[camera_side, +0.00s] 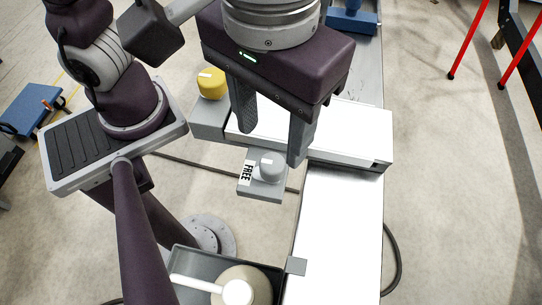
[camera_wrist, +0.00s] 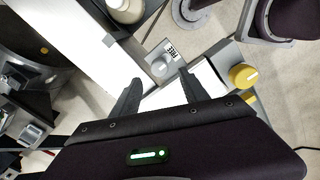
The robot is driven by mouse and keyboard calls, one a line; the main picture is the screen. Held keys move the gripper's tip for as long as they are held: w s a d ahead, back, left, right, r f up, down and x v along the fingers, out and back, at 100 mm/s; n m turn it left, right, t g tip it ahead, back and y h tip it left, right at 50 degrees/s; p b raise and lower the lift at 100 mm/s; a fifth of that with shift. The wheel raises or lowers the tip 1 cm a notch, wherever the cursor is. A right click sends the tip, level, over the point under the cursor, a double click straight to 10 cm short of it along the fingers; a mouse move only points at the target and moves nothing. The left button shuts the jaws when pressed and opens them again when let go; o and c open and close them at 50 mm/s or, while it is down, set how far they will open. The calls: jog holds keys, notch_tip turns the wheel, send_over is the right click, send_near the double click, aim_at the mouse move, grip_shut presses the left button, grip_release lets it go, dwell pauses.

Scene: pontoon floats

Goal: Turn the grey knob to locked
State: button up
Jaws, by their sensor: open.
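My gripper (camera_side: 270,146) is open and empty. Its two fingers point down near the knob in the side view, apart from each other. In the wrist view my gripper (camera_wrist: 158,78) has its fingers spread to either side of the knob's line. I cannot tell the exact height of the fingertips against the knob.
A yellow knob (camera_side: 212,83) stands on a grey block at the left end of the white beam (camera_side: 350,130). A grey tray (camera_side: 190,260) at the front holds a pale round container (camera_side: 240,290). A blue object (camera_side: 350,20) lies at the back.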

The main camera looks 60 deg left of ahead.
aim_at(271, 163)
notch_tip(271, 163, down, 7)
jog(key=shift+s+d+f, duration=0.1)
grip_shut()
dwell(0.3)
